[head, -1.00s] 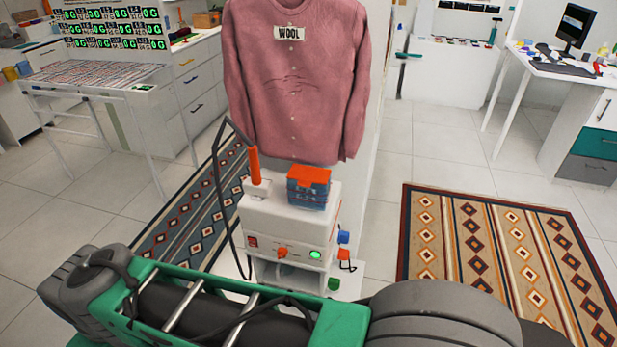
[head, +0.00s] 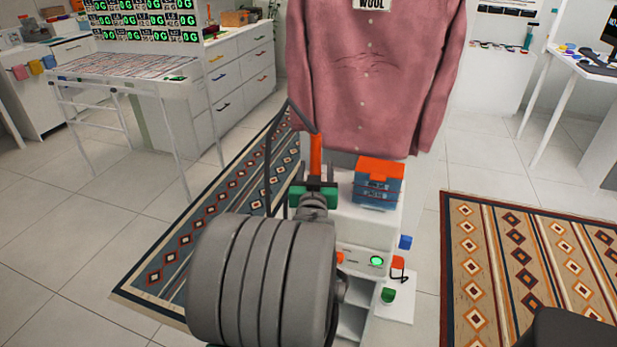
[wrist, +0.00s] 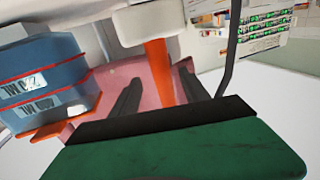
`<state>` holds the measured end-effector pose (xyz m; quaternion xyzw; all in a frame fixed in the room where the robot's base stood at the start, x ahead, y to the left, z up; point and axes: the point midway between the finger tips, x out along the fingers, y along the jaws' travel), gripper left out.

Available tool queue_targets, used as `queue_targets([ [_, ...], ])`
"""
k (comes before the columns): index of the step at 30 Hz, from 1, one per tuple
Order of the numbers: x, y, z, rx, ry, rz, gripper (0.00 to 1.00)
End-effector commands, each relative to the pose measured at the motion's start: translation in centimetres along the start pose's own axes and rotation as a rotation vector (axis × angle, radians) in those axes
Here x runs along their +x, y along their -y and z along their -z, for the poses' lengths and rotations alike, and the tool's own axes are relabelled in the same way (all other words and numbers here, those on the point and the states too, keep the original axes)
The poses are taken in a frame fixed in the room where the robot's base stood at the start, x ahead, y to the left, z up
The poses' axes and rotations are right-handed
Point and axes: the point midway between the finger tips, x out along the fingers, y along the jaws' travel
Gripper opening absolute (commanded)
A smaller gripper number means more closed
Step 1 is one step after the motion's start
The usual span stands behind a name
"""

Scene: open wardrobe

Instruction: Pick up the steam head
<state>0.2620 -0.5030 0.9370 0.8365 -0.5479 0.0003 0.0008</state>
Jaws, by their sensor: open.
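The steam head's orange handle (head: 316,152) stands upright on top of the white steamer unit (head: 385,222), with a dark hose arching from its top to the left. My gripper (head: 316,174) is open just in front of the handle, its dark fingers pointing away from me. In the wrist view, which looks upside down, the orange handle (wrist: 162,72) lies between the two open fingers, with its white holder (wrist: 150,27) at the picture's top. Whether a finger touches the handle I cannot tell. My arm hides the front left of the unit.
A blue box with an orange lid (head: 378,183) stands close right of the handle on the unit. A pink wool cardigan (head: 375,85) hangs just behind. The hose (head: 268,160) loops on the left. Patterned rugs lie on both sides.

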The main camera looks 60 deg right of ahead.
Motion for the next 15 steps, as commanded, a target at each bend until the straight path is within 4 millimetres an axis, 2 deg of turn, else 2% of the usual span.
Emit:
queue_targets([
  [8,3.4,0.6,-0.1,0.001,0.003,0.010,0.54],
  [15,7.3,0.4,-0.4,0.000,0.003,0.010,0.54],
])
